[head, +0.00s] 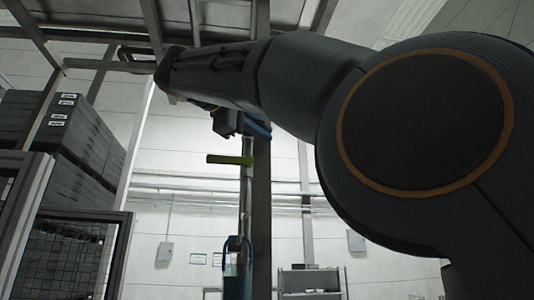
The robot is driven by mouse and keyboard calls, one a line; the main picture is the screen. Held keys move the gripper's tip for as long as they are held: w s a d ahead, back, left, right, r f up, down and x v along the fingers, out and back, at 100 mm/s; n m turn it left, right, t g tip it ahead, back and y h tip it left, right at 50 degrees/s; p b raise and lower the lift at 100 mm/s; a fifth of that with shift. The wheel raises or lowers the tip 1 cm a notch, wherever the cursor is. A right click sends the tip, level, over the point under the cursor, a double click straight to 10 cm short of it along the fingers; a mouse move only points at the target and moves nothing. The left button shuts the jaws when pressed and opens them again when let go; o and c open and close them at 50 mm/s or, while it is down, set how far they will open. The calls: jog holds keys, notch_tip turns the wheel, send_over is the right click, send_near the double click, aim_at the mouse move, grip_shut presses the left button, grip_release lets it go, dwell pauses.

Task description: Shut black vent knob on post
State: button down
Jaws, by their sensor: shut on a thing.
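In the head view my dark arm crosses from the right to the upper left. My gripper (226,123) shows small and dark under the arm, close against the upright post (261,205). It is shut on what I take to be the black vent knob. I cannot make out the knob apart from the dark jaws, so its turn angle is hidden. A blue part (259,128) sits on the post just right of the gripper. A yellow-green lever (230,160) sticks out level to the left, below the gripper and apart from it.
Metal frame beams (155,25) run overhead near the arm. Stacked dark crates (75,135) and a mesh panel (70,255) stand at the left. A blue fitting (237,270) is low by the post. A grey shelf (308,281) stands at the back.

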jog(key=shift+f, duration=0.1)
jog(key=c, duration=1.8)
grip_release()
jog(key=shift+c, duration=0.2)
jog(key=shift+a, duration=0.1)
jog(key=b+v, duration=0.1)
jog(key=v, duration=0.6)
jog(key=shift+s+a, duration=0.2)
jog(key=shift+s, duration=0.1)
